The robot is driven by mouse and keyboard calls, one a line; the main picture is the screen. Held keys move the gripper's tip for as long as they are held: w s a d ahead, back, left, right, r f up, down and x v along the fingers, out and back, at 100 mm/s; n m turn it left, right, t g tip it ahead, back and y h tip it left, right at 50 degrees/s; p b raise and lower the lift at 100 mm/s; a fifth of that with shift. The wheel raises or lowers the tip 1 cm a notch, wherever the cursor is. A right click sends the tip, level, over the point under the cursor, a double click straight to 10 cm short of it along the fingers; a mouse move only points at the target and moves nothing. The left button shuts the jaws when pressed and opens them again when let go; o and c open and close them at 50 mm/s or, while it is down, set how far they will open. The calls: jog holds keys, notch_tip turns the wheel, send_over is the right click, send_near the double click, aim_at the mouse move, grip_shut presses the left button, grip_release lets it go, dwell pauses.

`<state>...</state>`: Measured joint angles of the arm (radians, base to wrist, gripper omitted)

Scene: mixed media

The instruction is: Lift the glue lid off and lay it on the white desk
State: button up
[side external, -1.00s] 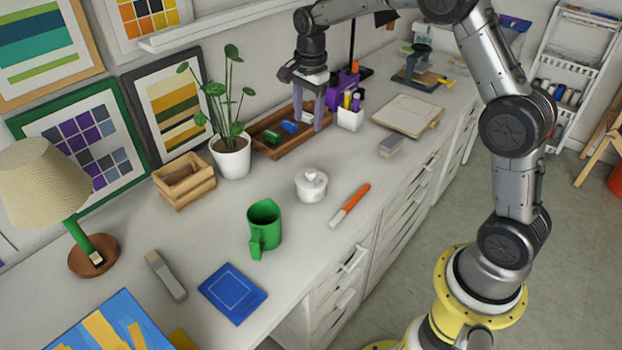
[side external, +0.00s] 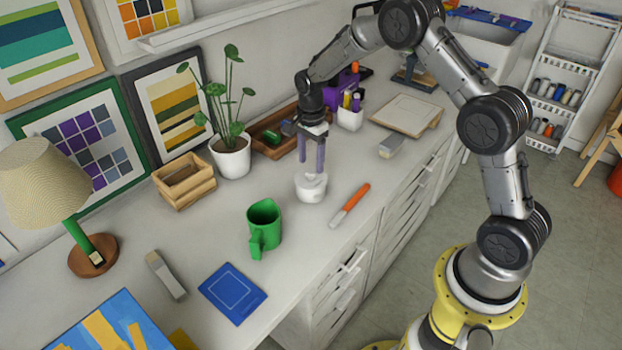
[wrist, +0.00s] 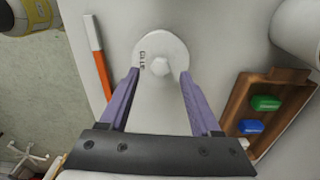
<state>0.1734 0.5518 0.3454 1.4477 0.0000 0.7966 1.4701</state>
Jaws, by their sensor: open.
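The white glue pot (side external: 311,190) stands upright on the white desk (side external: 210,220), in the middle of the side view. Its round white lid (wrist: 165,50) with a small knob is on top in the wrist view, with dark lettering that reads GLUE. My gripper (side external: 313,172) points down just above and behind the pot. Its two purple fingers are open and empty. In the wrist view my gripper (wrist: 158,80) has its fingertips spread to either side of the lid's near part. I cannot tell whether they touch it.
An orange-and-white marker (side external: 350,205) lies right of the pot. A green mug (side external: 264,226) stands in front of it. A wooden tray (side external: 288,150) with small blocks and a potted plant (side external: 232,155) are behind. Bare desk lies between mug and wooden box (side external: 185,182).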

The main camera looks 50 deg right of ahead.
aim_at(311, 171)
jog(key=shift+f, duration=1.7)
grip_shut()
